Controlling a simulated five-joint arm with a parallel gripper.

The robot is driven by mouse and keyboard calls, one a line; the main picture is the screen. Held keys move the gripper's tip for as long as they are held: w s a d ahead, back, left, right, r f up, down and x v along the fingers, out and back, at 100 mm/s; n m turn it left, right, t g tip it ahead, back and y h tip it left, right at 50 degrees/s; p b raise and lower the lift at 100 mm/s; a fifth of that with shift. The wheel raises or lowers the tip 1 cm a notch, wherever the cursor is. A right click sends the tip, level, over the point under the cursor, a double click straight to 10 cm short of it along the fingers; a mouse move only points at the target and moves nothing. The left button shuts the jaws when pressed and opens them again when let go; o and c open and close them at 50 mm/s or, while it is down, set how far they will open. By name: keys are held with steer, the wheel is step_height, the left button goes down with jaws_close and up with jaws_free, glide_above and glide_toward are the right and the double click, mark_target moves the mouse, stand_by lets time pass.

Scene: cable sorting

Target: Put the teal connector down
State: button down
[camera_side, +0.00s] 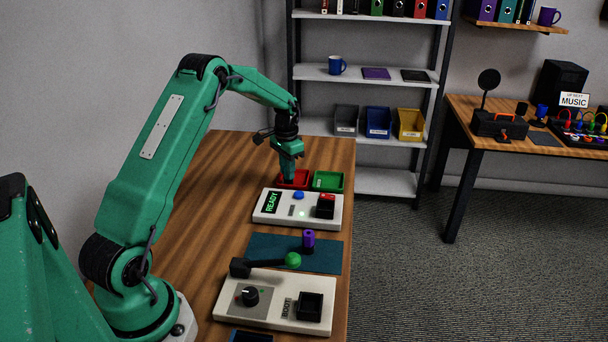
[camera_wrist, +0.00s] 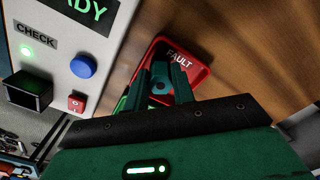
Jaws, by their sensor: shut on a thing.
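My gripper (camera_side: 288,177) is at the red tray at the far end of the wooden table, with its fingers pointing down. In the wrist view my gripper (camera_wrist: 162,86) is shut on the teal connector (camera_wrist: 160,80), which shows as a dark teal piece between the fingers. The red tray (camera_wrist: 196,70), marked FAULT, lies behind the fingertips and connector. The red tray (camera_side: 303,180) also shows in the side view. I cannot tell whether the connector touches the tray floor. In the side view the connector cannot be told apart from the fingers.
A green tray (camera_side: 328,181) stands right beside the red one. A white test box (camera_side: 270,217) with a READY display, blue button and red switch is just in front. Nearer are a teal mat (camera_side: 262,248) with a purple connector (camera_side: 308,239), and a second box (camera_side: 228,300).

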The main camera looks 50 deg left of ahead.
steer(key=shift+f, duration=0.1)
steer(key=c, duration=1.2)
jaws_free()
steer(key=shift+o, duration=0.2)
step_height(320, 180, up, 12)
steer(key=shift+r, duration=0.2)
